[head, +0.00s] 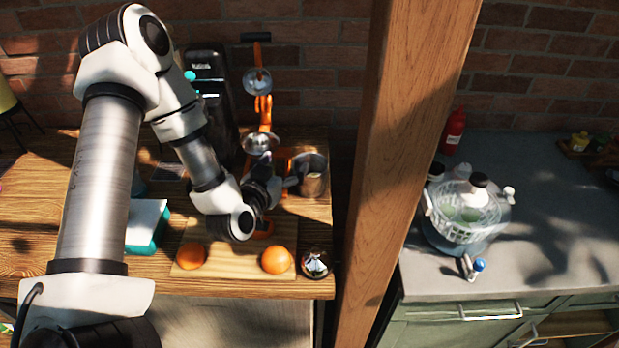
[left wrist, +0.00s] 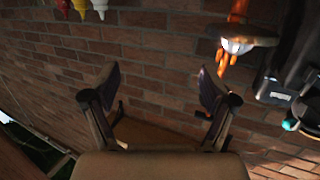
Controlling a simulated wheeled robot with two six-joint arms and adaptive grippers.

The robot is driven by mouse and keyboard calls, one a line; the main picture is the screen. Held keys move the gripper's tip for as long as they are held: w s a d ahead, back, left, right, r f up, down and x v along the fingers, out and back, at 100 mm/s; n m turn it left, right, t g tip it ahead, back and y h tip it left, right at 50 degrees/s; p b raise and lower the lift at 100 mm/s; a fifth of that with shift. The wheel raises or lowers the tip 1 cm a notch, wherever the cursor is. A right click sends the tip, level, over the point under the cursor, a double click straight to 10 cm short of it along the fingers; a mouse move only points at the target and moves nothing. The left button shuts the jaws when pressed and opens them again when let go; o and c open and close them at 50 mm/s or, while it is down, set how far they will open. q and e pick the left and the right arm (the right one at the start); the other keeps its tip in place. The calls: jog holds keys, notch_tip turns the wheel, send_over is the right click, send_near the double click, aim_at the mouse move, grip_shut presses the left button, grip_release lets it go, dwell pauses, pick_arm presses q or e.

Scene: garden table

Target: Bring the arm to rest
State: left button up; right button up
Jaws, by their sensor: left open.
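My left arm comes in from the left in the head view and bends down over the wooden table (head: 40,262). My left gripper (head: 279,182) is above the back right part of the cutting board, close to a metal cup (head: 314,184); I cannot tell if they touch. In the left wrist view the gripper (left wrist: 160,88) has its two fingers spread apart with nothing between them, facing the brick wall (left wrist: 165,60). My right gripper is not in view.
Two oranges (head: 276,260) (head: 191,256) lie on the cutting board (head: 228,264). An orange juicer stand (head: 263,110) is behind my gripper. A wooden post (head: 408,130) stands right of the table. A salad spinner (head: 465,212) stands on the grey counter (head: 560,240).

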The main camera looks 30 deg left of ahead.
pick_arm(q)
jog(key=shift+v, duration=0.9)
